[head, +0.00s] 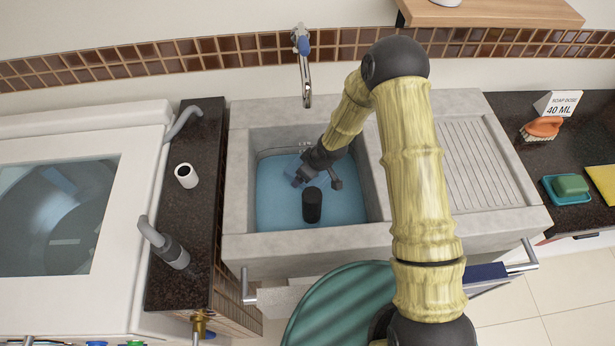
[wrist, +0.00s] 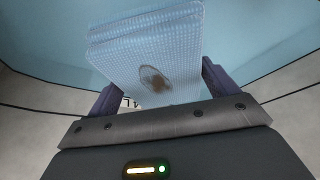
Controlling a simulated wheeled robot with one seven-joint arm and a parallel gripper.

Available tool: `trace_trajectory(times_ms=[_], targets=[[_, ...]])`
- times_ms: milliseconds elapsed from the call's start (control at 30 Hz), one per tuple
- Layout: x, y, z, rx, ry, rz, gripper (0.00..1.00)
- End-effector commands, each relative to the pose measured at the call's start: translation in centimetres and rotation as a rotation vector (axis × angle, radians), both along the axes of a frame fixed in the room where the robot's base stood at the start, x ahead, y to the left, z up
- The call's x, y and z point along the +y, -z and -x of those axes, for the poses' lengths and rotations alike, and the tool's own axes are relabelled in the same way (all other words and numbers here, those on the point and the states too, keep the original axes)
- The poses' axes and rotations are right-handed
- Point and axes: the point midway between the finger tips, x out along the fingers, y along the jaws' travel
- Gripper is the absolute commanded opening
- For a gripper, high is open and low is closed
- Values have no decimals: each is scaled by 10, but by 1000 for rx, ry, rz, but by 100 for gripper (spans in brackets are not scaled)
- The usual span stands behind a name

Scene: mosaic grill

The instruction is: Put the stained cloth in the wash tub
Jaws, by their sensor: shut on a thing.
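The stained cloth (wrist: 130,50) is a folded light blue checked cloth with a brown stain (wrist: 155,80) in the wrist view. My gripper (wrist: 160,92) is shut on it, one dark finger on each side. In the head view my gripper (head: 316,182) reaches down inside the wash tub (head: 290,243), a grey stone basin holding blue water (head: 280,207). The cloth is hard to make out against the water there. I cannot tell whether the cloth touches the water.
A dark upright cylinder (head: 312,205) stands in the tub near my gripper. A tap (head: 304,70) is behind it, and a ribbed draining board (head: 475,165) is at right. A washing machine (head: 70,215) is at left. A brush (head: 541,127) and green soap (head: 570,185) lie on the right counter.

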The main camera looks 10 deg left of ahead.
Motion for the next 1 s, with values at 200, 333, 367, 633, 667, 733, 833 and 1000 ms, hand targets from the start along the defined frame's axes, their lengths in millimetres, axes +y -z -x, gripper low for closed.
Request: trace_trajectory(times_ms=[200,333,367,633,667,733,833,1000], targets=[[0,27,0,-1,-1,1,60],[-1,25,-1,-2,2,0,60],[-1,25,-1,-1,3,0,60],[-1,28,-1,0,2,0,95],[-1,28,-1,0,1,0,100],[-1,28,0,0,1,0,100],[0,28,0,0,0,0,100],[0,23,0,-1,0,-1,100]])
